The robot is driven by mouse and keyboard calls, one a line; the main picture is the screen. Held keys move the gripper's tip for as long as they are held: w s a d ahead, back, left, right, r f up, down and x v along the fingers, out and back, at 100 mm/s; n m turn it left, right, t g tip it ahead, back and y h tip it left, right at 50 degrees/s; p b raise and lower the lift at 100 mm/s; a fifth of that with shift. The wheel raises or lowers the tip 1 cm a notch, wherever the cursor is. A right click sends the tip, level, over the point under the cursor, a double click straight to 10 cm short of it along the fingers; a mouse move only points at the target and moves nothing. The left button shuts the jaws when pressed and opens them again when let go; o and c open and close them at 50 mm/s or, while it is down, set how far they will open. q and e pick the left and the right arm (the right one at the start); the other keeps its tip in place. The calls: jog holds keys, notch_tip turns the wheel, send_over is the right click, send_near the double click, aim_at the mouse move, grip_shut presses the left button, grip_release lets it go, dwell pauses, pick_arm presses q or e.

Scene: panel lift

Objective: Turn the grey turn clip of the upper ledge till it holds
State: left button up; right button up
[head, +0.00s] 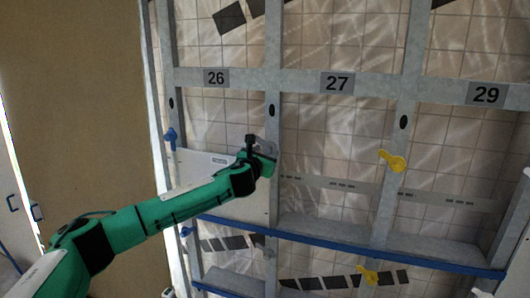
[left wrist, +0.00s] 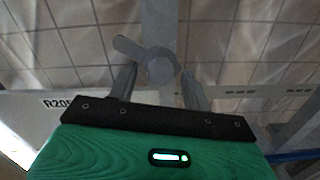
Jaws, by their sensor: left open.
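The grey turn clip (left wrist: 161,70) sits on a grey upright in the left wrist view. Its short lever points to the left and slightly up. My left gripper (left wrist: 158,78) is open, with one finger on either side of the clip's round hub. Whether a finger touches it I cannot tell. In the head view my left gripper (head: 262,145) is at the upper right corner of a white panel (head: 228,200) and mostly hides the clip. The panel stands on the blue upper ledge (head: 350,250). My right gripper is not in view.
Blue clips (head: 171,138) are on the left upright and yellow clips (head: 393,160) on an upright to the right. Another grey clip (head: 264,246) sits lower down. Bays 27 (head: 337,82) and 29 (head: 487,94) show tiled wall behind and no white panel.

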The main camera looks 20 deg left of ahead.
pick_arm(q)
jog(key=c, duration=1)
jog(key=shift+o, duration=0.2)
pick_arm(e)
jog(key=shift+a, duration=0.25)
